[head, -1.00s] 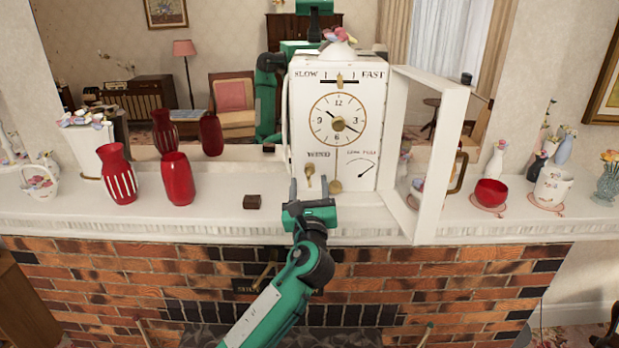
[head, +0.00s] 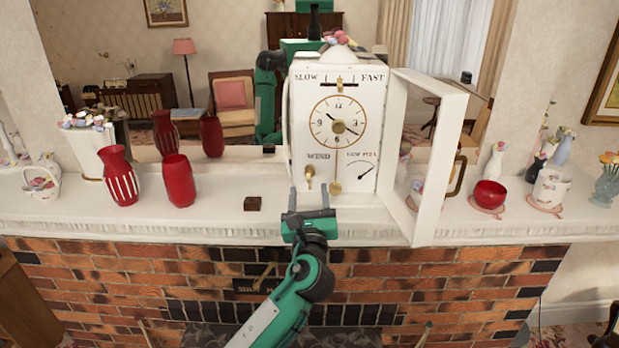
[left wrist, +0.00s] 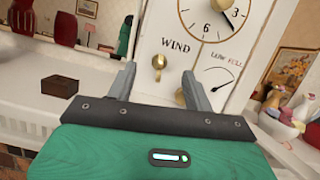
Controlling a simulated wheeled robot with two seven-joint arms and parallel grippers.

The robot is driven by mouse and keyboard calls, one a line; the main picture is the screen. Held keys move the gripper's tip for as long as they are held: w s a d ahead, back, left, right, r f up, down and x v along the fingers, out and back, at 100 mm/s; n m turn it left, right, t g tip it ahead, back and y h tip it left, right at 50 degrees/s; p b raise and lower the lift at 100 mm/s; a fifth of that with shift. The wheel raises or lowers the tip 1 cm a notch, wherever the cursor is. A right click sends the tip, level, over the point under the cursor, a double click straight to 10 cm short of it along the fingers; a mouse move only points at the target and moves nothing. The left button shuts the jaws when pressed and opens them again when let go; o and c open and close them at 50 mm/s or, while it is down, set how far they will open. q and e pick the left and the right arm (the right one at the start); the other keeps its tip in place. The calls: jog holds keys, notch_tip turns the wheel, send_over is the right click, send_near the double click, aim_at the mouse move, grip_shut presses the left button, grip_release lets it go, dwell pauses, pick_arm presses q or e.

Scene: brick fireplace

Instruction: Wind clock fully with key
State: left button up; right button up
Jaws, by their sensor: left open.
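The white clock (head: 312,133) stands on the mantel with its glass-framed door (head: 436,150) swung open to the right. Its dial (head: 338,122) is above a brass key (head: 309,176) at the WIND mark and a pendulum bob (head: 335,187). The key also shows in the left wrist view (left wrist: 158,64), seated at the clock face. The gauge (left wrist: 217,77) reads between LOW and FULL, toward the low side. My left gripper (head: 310,198) is open and empty, in front of and just below the key, not touching it. My right gripper is not in view.
A small dark brown box (head: 253,203) lies on the mantel (head: 225,220) left of the clock. Red vases (head: 177,181) stand farther left. A red bowl (head: 489,194) and a white cup (head: 550,187) stand right of the open door. A mirror is behind.

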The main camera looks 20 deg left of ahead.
pick_arm(q)
jog(key=shift+s+d+p, duration=0.2)
jog(key=shift+s, duration=0.45)
jog(key=shift+s+d+p, duration=0.2)
jog(key=shift+s, duration=0.5)
jog(key=shift+s+d+p, duration=0.2)
jog(key=shift+s, duration=0.45)
